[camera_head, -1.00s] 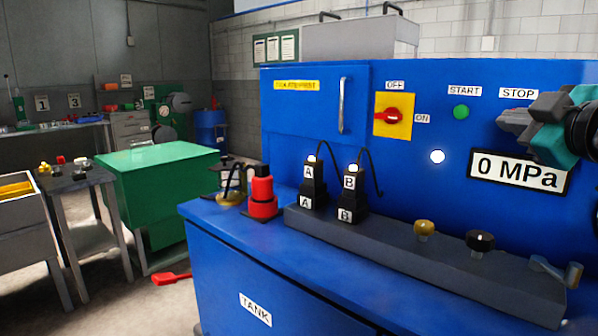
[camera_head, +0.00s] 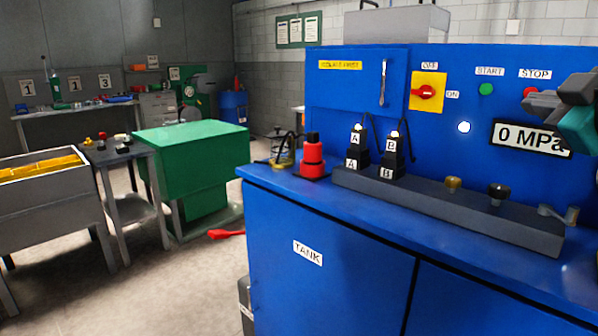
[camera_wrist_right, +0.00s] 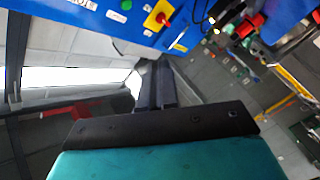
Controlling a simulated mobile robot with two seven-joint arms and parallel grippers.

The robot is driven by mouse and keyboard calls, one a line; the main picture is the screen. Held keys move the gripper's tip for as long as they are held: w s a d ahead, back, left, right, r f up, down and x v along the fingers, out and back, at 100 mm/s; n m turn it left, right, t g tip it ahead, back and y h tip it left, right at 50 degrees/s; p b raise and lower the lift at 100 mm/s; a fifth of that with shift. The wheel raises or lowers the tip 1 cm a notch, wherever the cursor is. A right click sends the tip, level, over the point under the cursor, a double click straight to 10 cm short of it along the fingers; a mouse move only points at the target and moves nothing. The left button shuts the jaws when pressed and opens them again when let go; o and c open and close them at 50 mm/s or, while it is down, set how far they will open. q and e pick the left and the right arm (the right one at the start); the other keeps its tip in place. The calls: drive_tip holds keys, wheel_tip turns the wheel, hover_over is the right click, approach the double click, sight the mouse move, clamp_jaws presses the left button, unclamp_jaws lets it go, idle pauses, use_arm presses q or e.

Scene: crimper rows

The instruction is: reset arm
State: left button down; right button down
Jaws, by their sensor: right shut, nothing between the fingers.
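My right gripper (camera_head: 545,104) is at the right edge of the head view, in front of the blue panel near the STOP label. Its grey fingers are together with nothing between them. In the right wrist view the dark fingers (camera_wrist_right: 158,85) also show closed, pointing toward the blue machine. The gripper is apart from the panel's controls, as far as I can see. My left gripper is not in view.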

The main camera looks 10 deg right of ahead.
drive_tip(key=w+a+f+g+y, duration=0.1)
drive_tip(key=a+y, duration=0.6)
drive_tip(key=a, duration=0.8)
drive_tip(key=w+a+f+g+y, duration=0.15)
drive_tip(key=a+y, duration=0.55)
drive_tip(key=a, duration=0.8)
drive_tip(key=d+f+m+h, duration=0.1)
drive_tip(key=d+f+h, duration=0.25)
drive_tip(key=f, duration=0.75)
drive_tip(key=d+f+m+h, duration=0.15)
drive_tip(key=d+f, duration=0.25)
drive_tip(key=f, duration=0.7)
drive_tip(key=d+f+m+h, duration=0.1)
drive_tip(key=d+f+h, duration=0.2)
drive_tip(key=f, duration=0.8)
drive_tip(key=s+d+f+n+g+h, duration=0.1)
drive_tip(key=s+d+f+g, duration=0.15)
drive_tip(key=s+f, duration=0.75)
drive_tip(key=s+d+f+n+g+h, duration=0.15)
drive_tip(key=s+d+f, duration=0.25)
drive_tip(key=s+f, duration=0.55)
drive_tip(key=w+a+f+m, duration=0.1)
drive_tip(key=a+m, duration=0.4)
drive_tip(key=a, duration=0.4)
drive_tip(key=shift+w+f, duration=0.15)
drive_tip(key=shift+w, duration=0.25)
drive_tip(key=shift+a, duration=0.1)
